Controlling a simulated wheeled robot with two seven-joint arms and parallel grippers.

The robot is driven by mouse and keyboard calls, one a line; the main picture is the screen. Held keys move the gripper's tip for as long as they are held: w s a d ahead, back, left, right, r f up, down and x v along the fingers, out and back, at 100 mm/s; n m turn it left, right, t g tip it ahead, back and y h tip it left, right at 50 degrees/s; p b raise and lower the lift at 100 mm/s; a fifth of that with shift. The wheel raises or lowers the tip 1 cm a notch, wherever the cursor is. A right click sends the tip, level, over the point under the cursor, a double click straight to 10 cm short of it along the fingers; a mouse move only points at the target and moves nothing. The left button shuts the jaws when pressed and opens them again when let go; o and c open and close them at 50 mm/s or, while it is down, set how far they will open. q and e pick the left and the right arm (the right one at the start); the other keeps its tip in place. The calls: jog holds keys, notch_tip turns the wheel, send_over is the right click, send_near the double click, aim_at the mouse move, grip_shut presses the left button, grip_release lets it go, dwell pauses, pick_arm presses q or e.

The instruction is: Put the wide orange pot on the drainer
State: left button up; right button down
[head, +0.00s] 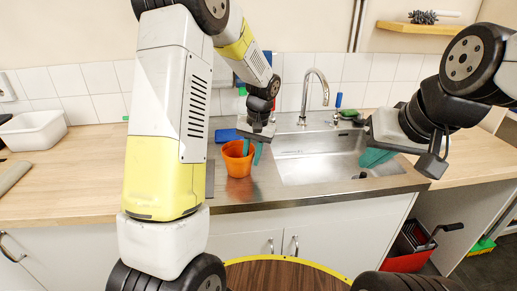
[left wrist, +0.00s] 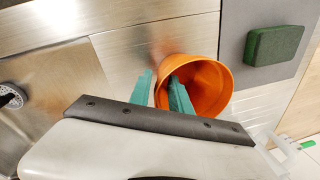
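The wide orange pot (head: 237,163) stands on the steel surface left of the sink basin in the head view. It also shows in the left wrist view (left wrist: 213,88), its opening facing the camera. My left gripper (head: 252,150) is over the pot's right rim, its teal fingers apart. In the left wrist view, one finger of this gripper (left wrist: 160,76) overlaps the pot's opening and the other is outside the rim. I cannot tell whether either touches the wall. The steel drainer (head: 263,190) is beside the basin. My right gripper (head: 375,158) is over the basin's right side; its finger gap is unclear.
The sink basin (head: 318,168) has a tall tap (head: 305,95) behind it. A blue item (head: 228,135) lies behind the pot. A dark green block (left wrist: 275,45) lies near the pot. A white tub (head: 33,130) stands on the left worktop. A wooden round-edged top (head: 285,277) is in front.

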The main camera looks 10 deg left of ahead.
pick_arm(q)
notch_tip(320, 180, up, 12)
jog(key=d+f, duration=0.1)
jog(key=d, duration=0.1)
jog(key=s+a+r+t+h, duration=0.25)
jog(key=s+r, duration=0.55)
jog(key=s, duration=0.4)
jog(key=s+t+h, duration=0.1)
jog(key=s+t, duration=0.2)
jog(key=s, duration=0.9)
jog(key=shift+a+n, duration=0.35)
jog(key=shift+n, duration=0.05)
jog(key=shift+s+t+h, duration=0.1)
jog(key=shift+t+h, duration=0.15)
dwell(0.6)
